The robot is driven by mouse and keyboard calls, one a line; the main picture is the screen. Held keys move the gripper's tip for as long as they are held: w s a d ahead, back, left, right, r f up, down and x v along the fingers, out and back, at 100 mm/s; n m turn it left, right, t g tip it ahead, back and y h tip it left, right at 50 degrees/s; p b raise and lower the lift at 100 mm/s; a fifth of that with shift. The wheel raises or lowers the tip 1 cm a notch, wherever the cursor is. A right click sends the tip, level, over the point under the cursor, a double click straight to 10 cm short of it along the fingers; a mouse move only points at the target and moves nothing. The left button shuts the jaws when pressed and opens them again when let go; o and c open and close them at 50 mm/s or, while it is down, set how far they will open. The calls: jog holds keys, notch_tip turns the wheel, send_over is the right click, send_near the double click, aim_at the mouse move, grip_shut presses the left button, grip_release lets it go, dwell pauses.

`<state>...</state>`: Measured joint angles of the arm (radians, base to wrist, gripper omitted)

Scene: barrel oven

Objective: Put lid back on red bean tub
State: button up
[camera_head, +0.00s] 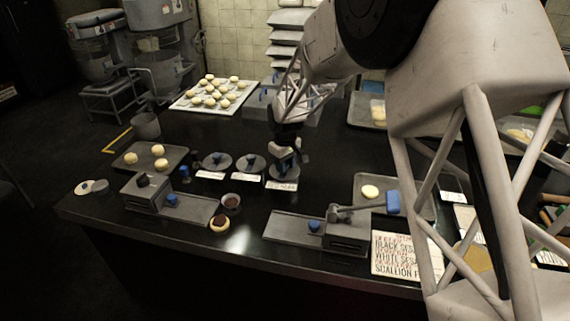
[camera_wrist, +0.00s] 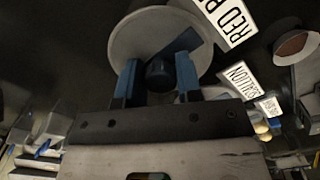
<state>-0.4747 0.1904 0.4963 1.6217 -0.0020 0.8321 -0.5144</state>
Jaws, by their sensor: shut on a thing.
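My gripper (camera_head: 287,152) is at the rightmost of a row of round grey lids in the head view. In the wrist view its blue fingers (camera_wrist: 158,80) are shut on the dark knob of a round grey lid (camera_wrist: 135,38). I cannot tell whether this lid rests on something or is slightly raised. A label beginning "RED B" (camera_wrist: 228,20) lies beside it. An open tub with reddish-brown filling (camera_head: 231,203) stands front left of my gripper; it also shows at the right of the wrist view (camera_wrist: 294,46).
A tray of dough pieces (camera_head: 138,167) is at left.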

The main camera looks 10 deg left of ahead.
dwell(0.4)
jog(key=o, duration=1)
jog(key=shift+r, duration=3.85)
